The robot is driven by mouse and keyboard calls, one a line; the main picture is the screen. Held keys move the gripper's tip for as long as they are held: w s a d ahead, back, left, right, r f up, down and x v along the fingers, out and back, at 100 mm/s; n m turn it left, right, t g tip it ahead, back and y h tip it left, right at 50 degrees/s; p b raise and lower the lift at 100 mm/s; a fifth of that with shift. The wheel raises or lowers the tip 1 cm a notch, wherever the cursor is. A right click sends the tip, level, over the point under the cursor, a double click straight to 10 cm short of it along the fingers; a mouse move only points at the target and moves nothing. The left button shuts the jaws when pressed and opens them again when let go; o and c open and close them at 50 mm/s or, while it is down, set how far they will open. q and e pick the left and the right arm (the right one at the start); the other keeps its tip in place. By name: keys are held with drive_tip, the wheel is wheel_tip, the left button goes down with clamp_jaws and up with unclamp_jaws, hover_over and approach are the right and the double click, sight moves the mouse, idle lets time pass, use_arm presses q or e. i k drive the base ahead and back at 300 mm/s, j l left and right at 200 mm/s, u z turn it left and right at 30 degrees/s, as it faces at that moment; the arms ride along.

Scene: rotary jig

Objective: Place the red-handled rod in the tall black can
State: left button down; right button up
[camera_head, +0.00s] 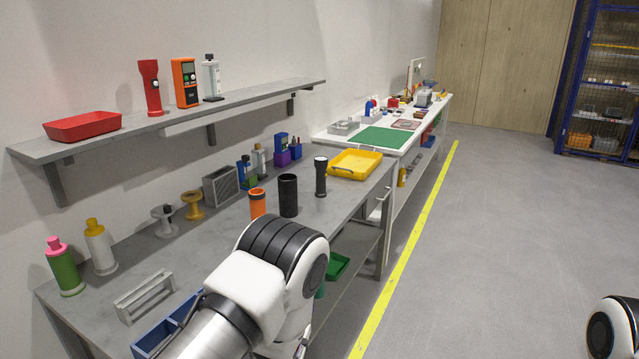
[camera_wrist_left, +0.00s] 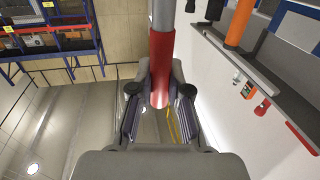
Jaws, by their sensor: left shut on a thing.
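The tall black can (camera_head: 288,196) stands upright on the grey bench in the head view, between an orange can (camera_head: 258,204) and a black flashlight (camera_head: 320,177). In the left wrist view my left gripper (camera_wrist_left: 160,92) is shut on the red handle of the rod (camera_wrist_left: 163,60). The grey shaft of the rod runs out of the top edge of that view. In the head view my left arm hides its gripper and the rod. My right gripper is out of view; only part of my right arm shows at the lower right.
A yellow tray (camera_head: 355,164) lies behind the flashlight. A grey slotted holder (camera_head: 145,296) and a blue bin (camera_head: 165,330) are at the near left. A wall shelf (camera_head: 200,110) overhangs the back of the bench. Bare bench top lies left of the orange can.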

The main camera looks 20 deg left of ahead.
sight(289, 213)
drive_tip(key=i+l+u, duration=0.1)
drive_tip(key=i+l, duration=0.45)
drive_tip(key=i+l+u, duration=0.1)
drive_tip(key=i+l, duration=0.5)
drive_tip(key=i+l+u, duration=0.15)
drive_tip(key=i+l, duration=0.5)
drive_tip(key=i+l+u, duration=0.1)
drive_tip(key=i+l, duration=0.4)
drive_tip(key=l, duration=0.25)
